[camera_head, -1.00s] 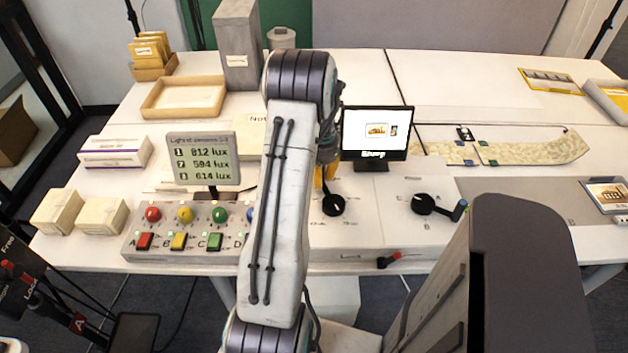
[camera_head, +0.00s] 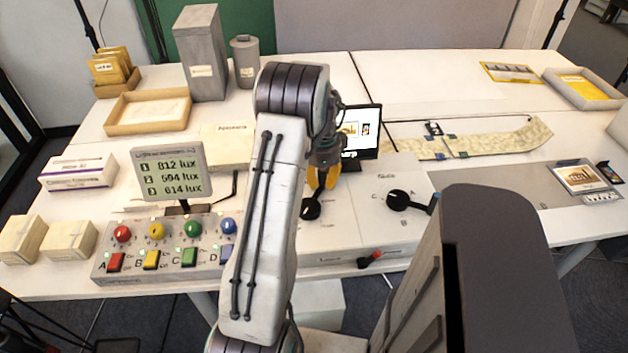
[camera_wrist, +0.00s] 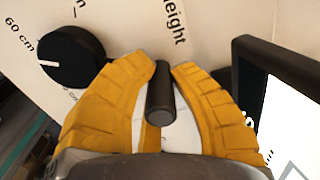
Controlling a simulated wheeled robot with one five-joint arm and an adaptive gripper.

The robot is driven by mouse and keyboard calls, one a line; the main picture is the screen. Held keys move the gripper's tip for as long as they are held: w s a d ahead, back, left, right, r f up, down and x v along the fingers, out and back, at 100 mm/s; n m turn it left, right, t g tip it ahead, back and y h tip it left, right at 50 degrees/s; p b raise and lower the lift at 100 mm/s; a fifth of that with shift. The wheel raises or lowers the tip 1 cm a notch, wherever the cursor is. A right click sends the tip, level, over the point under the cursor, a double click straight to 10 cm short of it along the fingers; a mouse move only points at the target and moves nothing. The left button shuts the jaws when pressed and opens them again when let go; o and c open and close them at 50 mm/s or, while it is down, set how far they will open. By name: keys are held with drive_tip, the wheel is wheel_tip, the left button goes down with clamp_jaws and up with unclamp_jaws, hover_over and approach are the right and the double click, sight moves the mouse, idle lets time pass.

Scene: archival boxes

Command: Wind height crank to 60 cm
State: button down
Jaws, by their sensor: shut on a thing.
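The height crank has a round black hub (camera_wrist: 72,57) with a white mark on its left side, below the "60 cm" label (camera_wrist: 20,38) in the wrist view. Its black cylindrical handle (camera_wrist: 161,95) stands to the right of the hub. My gripper (camera_wrist: 165,85) has its yellow fingers shut on this handle, one on each side. In the head view the hub (camera_head: 310,210) shows on the white panel, with my yellow gripper (camera_head: 321,178) just above and right of it. My arm hides part of the panel, and the handle cannot be made out there.
A second black crank (camera_head: 397,200) stands to the right. A dark monitor (camera_head: 361,130) is close behind my gripper and also shows in the wrist view (camera_wrist: 290,105). A button box (camera_head: 150,275) lies left.

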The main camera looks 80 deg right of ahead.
drive_tip(key=shift+s+a+f, duration=0.15)
drive_tip(key=shift+s+a, duration=0.1)
drive_tip(key=shift+s, duration=0.55)
drive_tip(key=c, duration=1.1)
unclamp_jaws()
drive_tip(key=shift+f, duration=0.1)
wheel_tip(320, 180, up, 12)
idle(0.9)
